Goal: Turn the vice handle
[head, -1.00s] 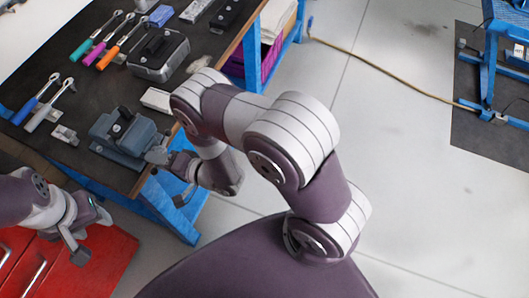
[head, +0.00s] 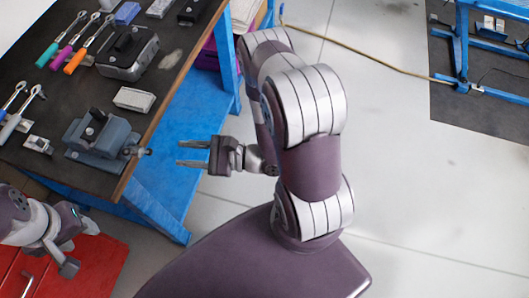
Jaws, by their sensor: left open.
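The blue-grey vice (head: 103,139) sits at the right front edge of the dark workbench. Its handle (head: 138,151) sticks out on the right side past the bench edge. My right gripper (head: 179,153) is to the right of the handle, apart from it, over the blue lower shelf. Its two fingers are spread, point left toward the handle and hold nothing. My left gripper (head: 80,247) is at the lower left, above the red cabinet and in front of the bench. It is open, and its fingers are seen only partly.
On the bench (head: 28,88) lie a grey metal case (head: 128,55), a pale block (head: 134,98) and several colour-handled tools. The red cabinet (head: 95,262) stands at lower left. A yellow hose (head: 370,62) crosses the open floor toward a blue stand (head: 462,45) at upper right.

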